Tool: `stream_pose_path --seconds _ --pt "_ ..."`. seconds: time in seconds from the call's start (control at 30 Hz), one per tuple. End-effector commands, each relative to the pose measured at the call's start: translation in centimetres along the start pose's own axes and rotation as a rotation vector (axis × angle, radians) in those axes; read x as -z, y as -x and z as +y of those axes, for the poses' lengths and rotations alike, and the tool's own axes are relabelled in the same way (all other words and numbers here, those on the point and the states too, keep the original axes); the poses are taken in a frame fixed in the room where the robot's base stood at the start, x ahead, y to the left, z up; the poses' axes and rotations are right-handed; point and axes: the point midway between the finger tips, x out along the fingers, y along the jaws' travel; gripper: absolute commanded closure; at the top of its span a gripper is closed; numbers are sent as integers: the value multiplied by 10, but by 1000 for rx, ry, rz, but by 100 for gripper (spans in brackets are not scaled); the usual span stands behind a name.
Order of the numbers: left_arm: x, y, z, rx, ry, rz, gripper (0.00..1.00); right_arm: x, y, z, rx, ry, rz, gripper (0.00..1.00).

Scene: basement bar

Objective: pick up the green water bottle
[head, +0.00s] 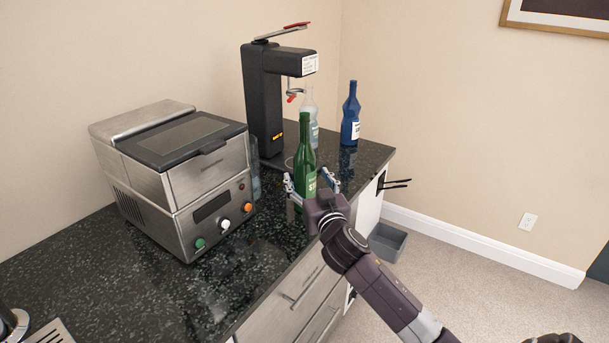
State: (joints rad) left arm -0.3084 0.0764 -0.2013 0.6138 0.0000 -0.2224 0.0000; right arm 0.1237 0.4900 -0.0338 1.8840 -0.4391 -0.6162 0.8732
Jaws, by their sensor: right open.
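The green bottle (304,165) stands upright on the dark speckled counter, in the middle of the head view, in front of the black dispenser. My right gripper (309,184) comes in from the lower right and is open. Its two fingers stand on either side of the bottle's lower body, one to the left and one to the right. I cannot tell whether either finger touches the glass. The gripper's palm hides the bottle's base. My left gripper is not in the view.
A steel countertop machine (180,178) stands left of the bottle. The black dispenser (268,95), a clear bottle (310,112) and a blue bottle (350,118) stand behind it. A grey bin (387,243) sits on the floor.

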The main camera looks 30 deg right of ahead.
Motion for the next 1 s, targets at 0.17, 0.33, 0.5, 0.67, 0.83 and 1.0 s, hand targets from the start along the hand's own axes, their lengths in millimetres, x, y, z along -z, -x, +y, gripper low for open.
stream_pose_path --seconds 0.17,0.33,0.5,0.67,0.83,1.0 --pt "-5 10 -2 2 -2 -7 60 5 -26 4 -2 1 0 35" --pt "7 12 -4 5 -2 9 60 4 -39 4 -1 1 -1 35" --pt "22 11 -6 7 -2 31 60 3 -40 3 0 1 -1 35" --pt "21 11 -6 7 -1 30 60 3 -40 3 0 1 -1 44" --pt "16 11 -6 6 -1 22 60 3 -40 3 -1 0 -1 63" --pt "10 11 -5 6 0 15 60 3 -40 3 -1 0 -1 82"
